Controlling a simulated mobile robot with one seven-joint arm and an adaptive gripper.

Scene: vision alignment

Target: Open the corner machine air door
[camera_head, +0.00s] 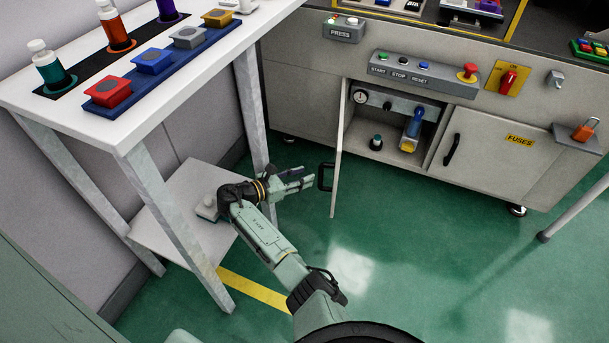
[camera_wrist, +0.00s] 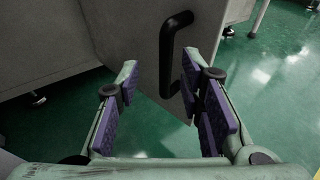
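The air door (camera_head: 340,150) of the corner machine stands swung out from the cabinet, seen nearly edge-on in the head view. Its black handle (camera_head: 325,177) is on the left-facing side. In the wrist view the door panel (camera_wrist: 140,45) fills the upper middle, with the handle (camera_wrist: 168,55) ahead of the fingers. My gripper (camera_head: 300,180) is left of the handle. In the wrist view my gripper (camera_wrist: 160,115) has its purple-padded fingers wide apart with nothing between the pads. The handle appears beyond the fingertips, nearer the right finger; contact cannot be told.
The open compartment shows a gauge (camera_head: 361,97) and a blue-and-yellow part (camera_head: 411,130). The closed fuses door (camera_head: 488,155) is to its right. A white table (camera_head: 150,125) with a lower shelf stands left, close to my arm. Green floor (camera_head: 400,245) is clear in front.

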